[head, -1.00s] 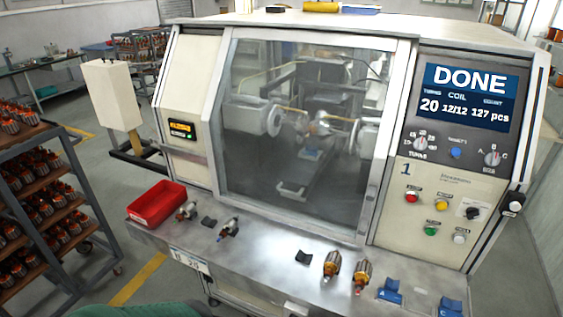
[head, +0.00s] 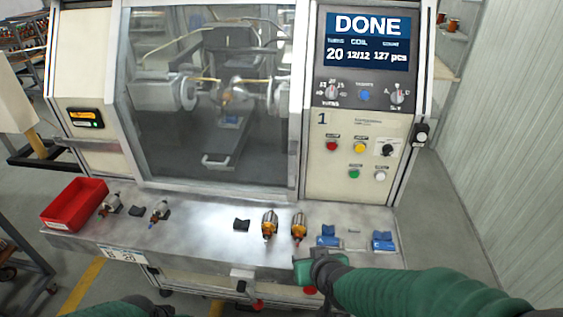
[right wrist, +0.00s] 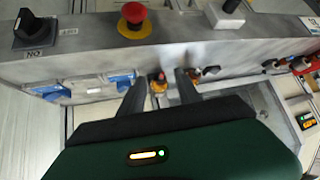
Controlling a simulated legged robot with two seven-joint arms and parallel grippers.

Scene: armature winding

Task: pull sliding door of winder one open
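Winder one (head: 350,180) is the cream machine with the "1" on its panel and a "DONE" screen (head: 366,40). Its glazed sliding door (head: 212,186), in a grey metal frame, covers the opening and appears shut. The chucks and a shaft show through the glass. My right gripper (head: 305,270) is low in front of the bench, below and to the right of the door, not touching it. In the right wrist view my right gripper (right wrist: 160,78) has its two dark fingers apart with nothing held between them. Only part of my left arm shows at the bottom edge.
The steel bench (head: 190,230) holds a red tray (head: 75,205), several armatures such as this one (head: 269,224), black rests and blue holders (head: 328,237). A red stop button (right wrist: 133,17) and a black knob (right wrist: 36,28) show in the right wrist view.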

